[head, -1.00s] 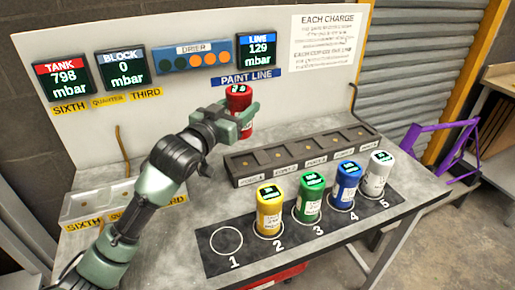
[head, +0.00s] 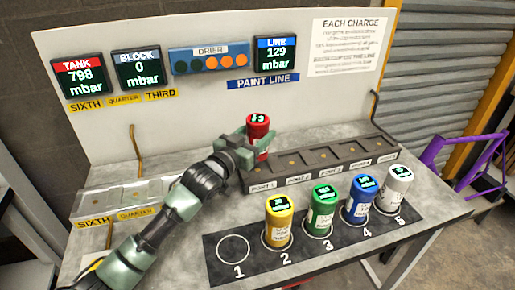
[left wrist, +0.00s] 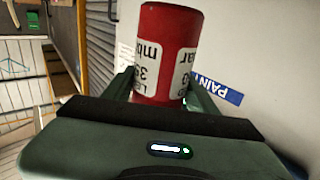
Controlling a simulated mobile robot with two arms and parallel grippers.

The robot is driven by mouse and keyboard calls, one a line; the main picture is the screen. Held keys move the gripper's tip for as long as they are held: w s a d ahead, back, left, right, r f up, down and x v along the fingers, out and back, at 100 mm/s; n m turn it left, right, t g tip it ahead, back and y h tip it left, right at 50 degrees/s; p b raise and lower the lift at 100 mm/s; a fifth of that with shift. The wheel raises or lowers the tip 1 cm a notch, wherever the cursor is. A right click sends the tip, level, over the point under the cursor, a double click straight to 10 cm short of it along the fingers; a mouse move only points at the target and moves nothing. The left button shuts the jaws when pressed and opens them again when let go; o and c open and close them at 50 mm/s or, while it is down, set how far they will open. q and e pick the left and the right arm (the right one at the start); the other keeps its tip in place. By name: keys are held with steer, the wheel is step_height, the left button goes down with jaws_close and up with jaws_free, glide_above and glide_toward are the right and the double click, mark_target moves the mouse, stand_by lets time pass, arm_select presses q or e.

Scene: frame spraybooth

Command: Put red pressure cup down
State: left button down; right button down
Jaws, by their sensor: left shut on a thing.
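The red pressure cup (head: 258,128) is upright in my left gripper (head: 254,147), which is shut on it. It is in front of the panel, over the left end of the dark port block (head: 300,172); I cannot tell whether it touches the block. In the left wrist view the red cup (left wrist: 163,45) stands between the fingers, its white label partly showing. The yellow (head: 279,222), green (head: 321,212), blue (head: 361,200) and white (head: 393,190) cups stand on the mat (head: 222,271) at spots 2 to 5. Spot 1 (head: 233,249) is an empty ring. My right gripper is not in view.
A clear tray (head: 110,203) with SIXTH and QUARTER labels lies at the left of the table. Displays on the back panel read TANK 798 (head: 79,77), BLOCK 0 (head: 137,69) and LINE 129 (head: 276,55). A purple frame (head: 470,165) stands at the right.

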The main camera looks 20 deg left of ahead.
arm_select(q)
steer(key=shift+f, duration=2.5)
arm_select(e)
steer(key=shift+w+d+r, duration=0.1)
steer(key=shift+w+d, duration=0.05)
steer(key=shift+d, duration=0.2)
arm_select(q)
steer(key=shift+c, duration=2.2)
jaws_free()
steer(key=shift+f, duration=0.25)
steer(key=shift+s, duration=0.1)
